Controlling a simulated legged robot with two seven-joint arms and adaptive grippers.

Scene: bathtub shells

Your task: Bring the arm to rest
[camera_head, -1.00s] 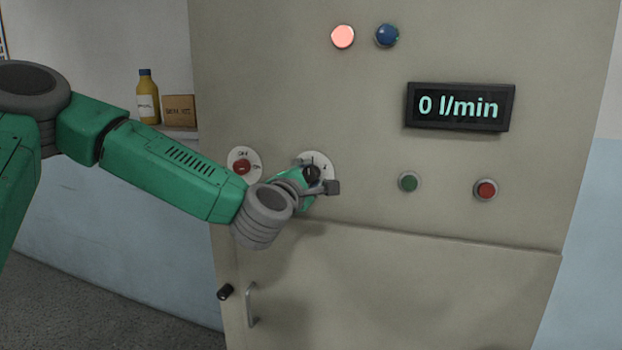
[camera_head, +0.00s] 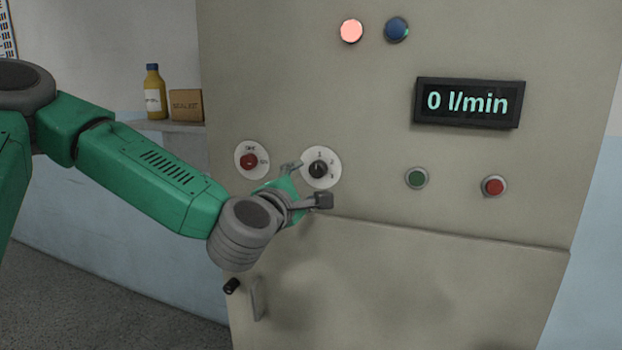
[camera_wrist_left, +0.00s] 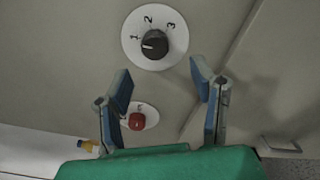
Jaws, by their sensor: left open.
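My left gripper (camera_head: 307,183) is open and empty in front of the cabinet panel, just below and left of the black rotary knob (camera_head: 318,169). In the left wrist view its two fingers (camera_wrist_left: 163,95) stand apart, and the black knob (camera_wrist_left: 154,44) on its white dial marked 1, 2, 3 lies beyond them, untouched. The knob's pointer is toward the 1. My left arm (camera_head: 140,170) comes in from the left, green with a grey wrist joint. My right gripper is not in view.
The cabinet (camera_head: 400,260) carries a red knob (camera_head: 249,161), a green button (camera_head: 416,178), a red button (camera_head: 494,186), a lit pink lamp (camera_head: 351,31), a blue lamp (camera_head: 396,29) and a display (camera_head: 468,103) reading 0 l/min. A bottle (camera_head: 154,95) and a box (camera_head: 186,105) stand on a shelf.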

